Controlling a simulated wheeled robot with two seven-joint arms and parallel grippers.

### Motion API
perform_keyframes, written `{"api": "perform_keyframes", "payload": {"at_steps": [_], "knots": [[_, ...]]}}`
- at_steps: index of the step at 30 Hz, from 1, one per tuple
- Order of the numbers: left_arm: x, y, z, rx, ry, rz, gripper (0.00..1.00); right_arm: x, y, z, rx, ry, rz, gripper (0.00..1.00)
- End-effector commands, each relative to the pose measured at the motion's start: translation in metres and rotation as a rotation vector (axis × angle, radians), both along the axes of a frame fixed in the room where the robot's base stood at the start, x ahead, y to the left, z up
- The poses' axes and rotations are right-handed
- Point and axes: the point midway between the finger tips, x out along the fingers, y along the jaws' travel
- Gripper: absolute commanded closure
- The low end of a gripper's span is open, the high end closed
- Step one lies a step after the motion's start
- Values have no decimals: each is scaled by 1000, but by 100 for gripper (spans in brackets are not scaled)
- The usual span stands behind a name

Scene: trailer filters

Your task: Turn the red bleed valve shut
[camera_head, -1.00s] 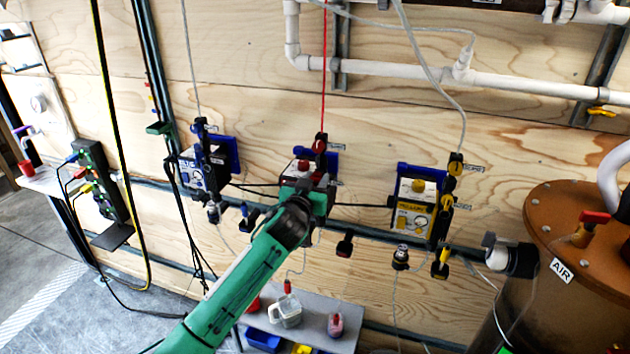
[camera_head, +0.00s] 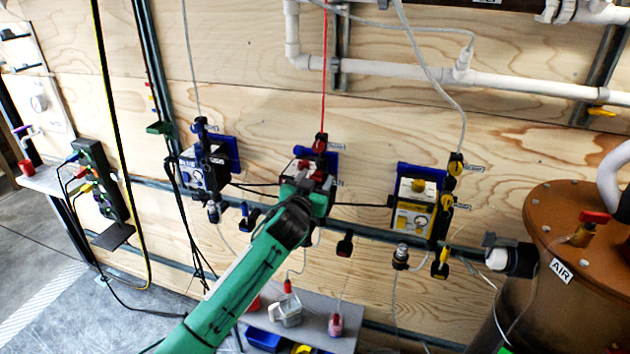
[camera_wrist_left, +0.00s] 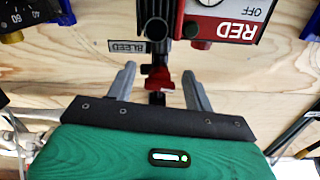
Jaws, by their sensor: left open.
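The red bleed valve handle (camera_wrist_left: 160,78) shows in the left wrist view, beside a label reading BLEED, which appears upside down. My left gripper (camera_wrist_left: 160,85) is open, with one finger on each side of the handle. Gaps show between the handle and both fingers. In the head view my left gripper (camera_head: 316,180) is at the middle unit and hides part of it. The unit's box (camera_wrist_left: 225,22), marked RED and OFF, is at the upper right of the wrist view. My right gripper is not in view.
A blue unit (camera_head: 200,170) hangs to the left and a yellow unit (camera_head: 413,208) to the right on the plywood wall. A shelf (camera_head: 312,322) with containers is below. A brown tank (camera_head: 575,270) marked AIR stands at the right. White pipes (camera_head: 430,72) run above.

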Motion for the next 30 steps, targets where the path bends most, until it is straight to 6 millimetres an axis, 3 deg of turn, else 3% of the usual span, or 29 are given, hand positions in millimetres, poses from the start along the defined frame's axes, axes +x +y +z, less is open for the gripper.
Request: {"api": "perform_keyframes", "payload": {"at_steps": [5,10,30], "knots": [[-2,1,-1,0,0,0,47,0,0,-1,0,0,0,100],[-17,5,-2,-3,0,0,47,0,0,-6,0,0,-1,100],[-120,39,-2,-1,0,-1,47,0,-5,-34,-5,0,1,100]]}}
